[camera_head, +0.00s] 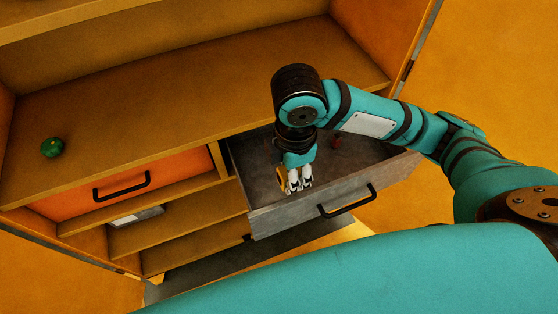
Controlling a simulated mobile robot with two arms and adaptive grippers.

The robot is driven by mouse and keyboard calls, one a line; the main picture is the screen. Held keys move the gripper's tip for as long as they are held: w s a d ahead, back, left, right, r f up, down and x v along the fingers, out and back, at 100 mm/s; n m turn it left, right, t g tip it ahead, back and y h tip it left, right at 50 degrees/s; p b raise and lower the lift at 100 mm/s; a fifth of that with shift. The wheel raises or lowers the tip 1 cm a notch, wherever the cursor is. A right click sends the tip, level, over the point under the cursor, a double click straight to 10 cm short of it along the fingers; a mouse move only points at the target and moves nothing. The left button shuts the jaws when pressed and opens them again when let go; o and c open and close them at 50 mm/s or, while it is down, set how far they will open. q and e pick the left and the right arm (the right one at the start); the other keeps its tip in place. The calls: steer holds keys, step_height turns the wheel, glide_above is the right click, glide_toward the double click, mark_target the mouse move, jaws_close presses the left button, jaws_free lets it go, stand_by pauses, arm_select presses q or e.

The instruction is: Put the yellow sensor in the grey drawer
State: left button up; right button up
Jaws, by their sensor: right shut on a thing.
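The grey drawer (273,216) is pulled open, with a black handle on its front. My right arm reaches down from the right, and my right gripper (297,187) points into the drawer, close behind its front panel. It is shut on the yellow sensor (282,180), of which only a small yellow-orange part shows at the gripper's left side. The fingers hide the rest. I cannot tell whether the sensor touches the drawer floor. My left gripper is not in view.
A green round object (52,147) sits on the wooden shelf at left. An orange drawer (130,182) with a black handle is closed. Open shelf compartments lie below it.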

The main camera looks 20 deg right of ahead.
steer(key=w, duration=0.5)
steer(key=p, duration=0.2)
glide_above(271, 174)
step_height(271, 174, down, 12)
steer(key=shift+f, duration=0.25)
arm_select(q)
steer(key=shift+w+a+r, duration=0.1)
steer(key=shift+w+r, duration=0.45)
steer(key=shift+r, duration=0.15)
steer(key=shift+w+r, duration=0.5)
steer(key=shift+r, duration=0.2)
arm_select(e)
steer(key=shift+f, duration=2.8)
steer(key=o, duration=1.2)
steer(key=shift+f, duration=0.1)
steer(key=shift+c, duration=0.2)
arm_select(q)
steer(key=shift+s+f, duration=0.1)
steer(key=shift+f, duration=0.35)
arm_select(e)
step_height(271, 174, up, 8)
